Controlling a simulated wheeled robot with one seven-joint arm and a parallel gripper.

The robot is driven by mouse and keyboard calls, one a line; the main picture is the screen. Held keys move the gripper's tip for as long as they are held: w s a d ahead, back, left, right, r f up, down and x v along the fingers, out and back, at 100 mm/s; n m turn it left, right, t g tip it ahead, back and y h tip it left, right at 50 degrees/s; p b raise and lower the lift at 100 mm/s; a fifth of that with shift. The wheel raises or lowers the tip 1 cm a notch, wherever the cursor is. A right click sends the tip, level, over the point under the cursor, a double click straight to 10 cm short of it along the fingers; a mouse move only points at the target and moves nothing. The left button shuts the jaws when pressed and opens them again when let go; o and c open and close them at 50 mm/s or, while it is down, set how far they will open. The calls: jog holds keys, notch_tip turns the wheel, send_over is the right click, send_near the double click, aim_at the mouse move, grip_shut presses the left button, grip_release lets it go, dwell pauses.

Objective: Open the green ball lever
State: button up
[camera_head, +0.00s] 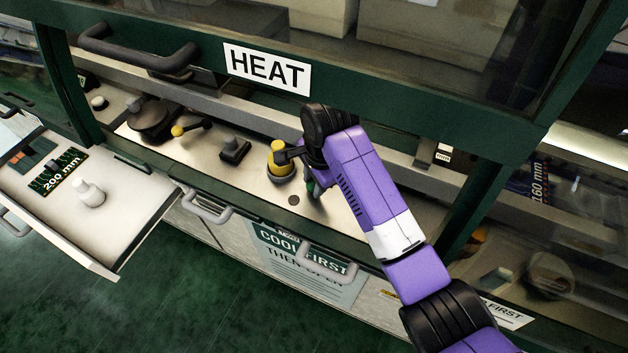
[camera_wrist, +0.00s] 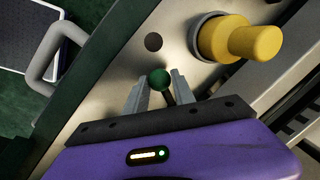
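The green ball lever (camera_wrist: 159,79) shows in the wrist view as a dark green ball on a short dark stem above the pale panel. My gripper (camera_wrist: 158,88) is open, with one grey finger on each side of the ball and stem. Slim gaps seem to remain beside the stem; contact cannot be told. In the head view my gripper (camera_head: 312,186) reaches down to the panel, and my purple arm hides most of the lever.
A yellow knob (camera_head: 279,160) stands close beside my gripper and also shows in the wrist view (camera_wrist: 235,38). A lever with a yellow ball (camera_head: 178,131) is further left. The HEAT hood (camera_head: 400,95) overhangs the panel. An open drawer (camera_head: 125,225) juts out at left.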

grip_shut()
dwell(1.1)
